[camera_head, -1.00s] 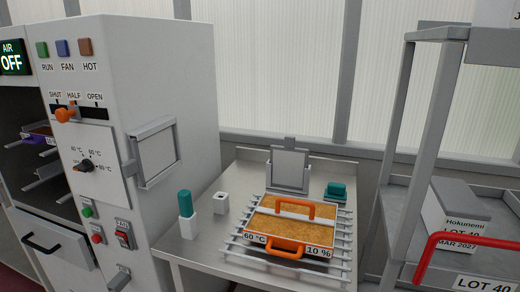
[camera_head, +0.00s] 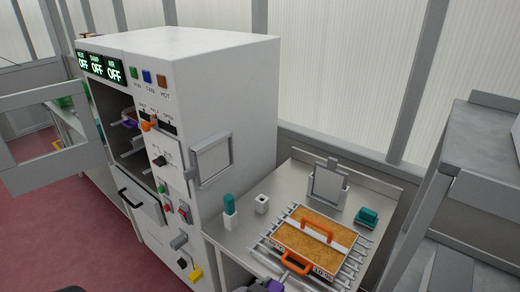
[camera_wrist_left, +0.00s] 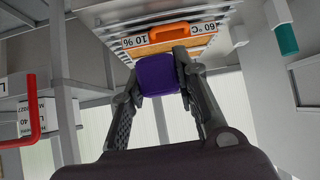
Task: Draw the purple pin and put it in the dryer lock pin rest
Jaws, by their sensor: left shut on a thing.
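My left gripper (camera_head: 266,286) shows at the bottom edge of the head view, in front of the bench. In the left wrist view its fingers (camera_wrist_left: 160,73) are shut on the purple block-shaped head of the pin (camera_wrist_left: 156,82). The purple also shows in the head view (camera_head: 276,286); any shaft is hidden. A small white block with a dark hole in its top (camera_head: 262,204) stands empty on the bench and may be the pin rest; I see no label on it. The white dryer (camera_head: 215,75) stands to the left. My right gripper is not in view.
A teal pin (camera_head: 229,203) stands upright in a white holder. An orange-handled tray of grain (camera_head: 305,243) lies on a bench rack. A teal block (camera_head: 367,216) sits behind it. The dryer door (camera_head: 45,100) hangs open at left. Grey shelving (camera_head: 480,150) stands right.

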